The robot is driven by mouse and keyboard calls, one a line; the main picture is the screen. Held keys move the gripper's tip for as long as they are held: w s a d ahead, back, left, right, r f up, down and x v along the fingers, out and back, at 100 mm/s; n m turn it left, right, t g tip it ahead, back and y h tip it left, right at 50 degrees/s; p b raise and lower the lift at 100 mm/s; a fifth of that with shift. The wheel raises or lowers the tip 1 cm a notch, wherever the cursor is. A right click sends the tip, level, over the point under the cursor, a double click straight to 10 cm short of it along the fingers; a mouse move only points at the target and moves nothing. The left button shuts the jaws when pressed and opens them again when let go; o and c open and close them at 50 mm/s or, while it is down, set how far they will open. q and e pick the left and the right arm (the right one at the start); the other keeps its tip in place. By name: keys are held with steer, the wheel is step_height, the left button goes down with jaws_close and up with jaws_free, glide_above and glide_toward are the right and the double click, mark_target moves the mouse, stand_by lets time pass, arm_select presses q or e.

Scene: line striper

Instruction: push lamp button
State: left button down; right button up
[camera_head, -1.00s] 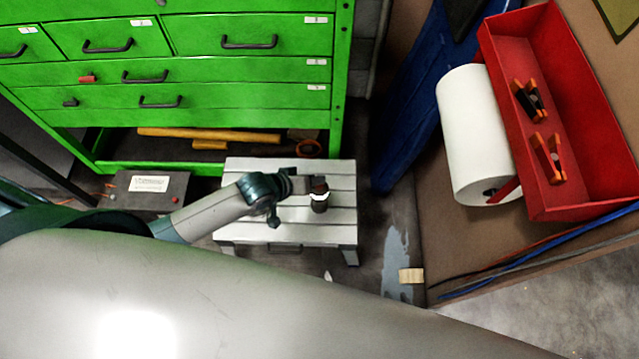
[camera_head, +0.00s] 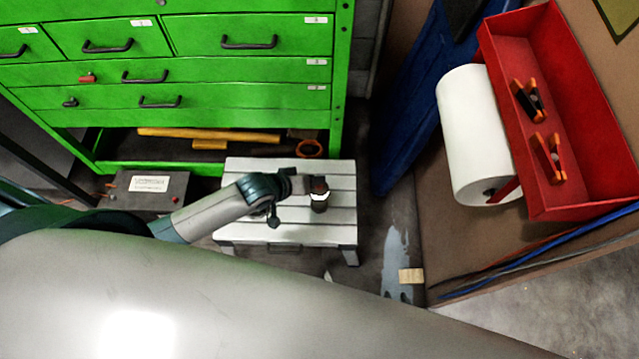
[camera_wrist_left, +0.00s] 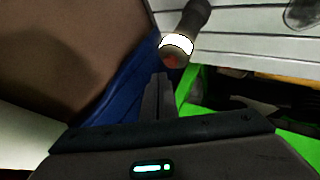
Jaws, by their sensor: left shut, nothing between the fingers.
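The lamp (camera_head: 320,204) is a small dark cylinder with a bright white band, standing on the white slatted stool (camera_head: 335,232). In the left wrist view the lamp (camera_wrist_left: 190,20) shows its white ring and a reddish spot on its near end, which looks like the button. My left gripper (camera_head: 306,184) is at the lamp's upper left in the head view. In the left wrist view its shut, empty fingers (camera_wrist_left: 158,92) point toward the lamp's end, just beside the reddish spot. I cannot tell whether they touch. My right gripper is not in view.
A green drawer cabinet (camera_head: 220,75) stands behind the stool. A grey box (camera_head: 150,190) with a label lies left of it. At right are a white paper roll (camera_head: 475,130) and a red tray (camera_head: 590,170) holding orange clamps. A wood block (camera_head: 411,276) sits at lower right.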

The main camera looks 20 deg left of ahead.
arm_select(q)
steer(key=shift+f, duration=0.25)
stand_by(0.4)
steer(key=shift+f, duration=0.2)
steer(key=shift+f, duration=0.45)
stand_by(0.9)
steer(key=shift+r, duration=0.15)
steer(key=shift+r+p, duration=0.75)
steer(key=shift+p, duration=0.35)
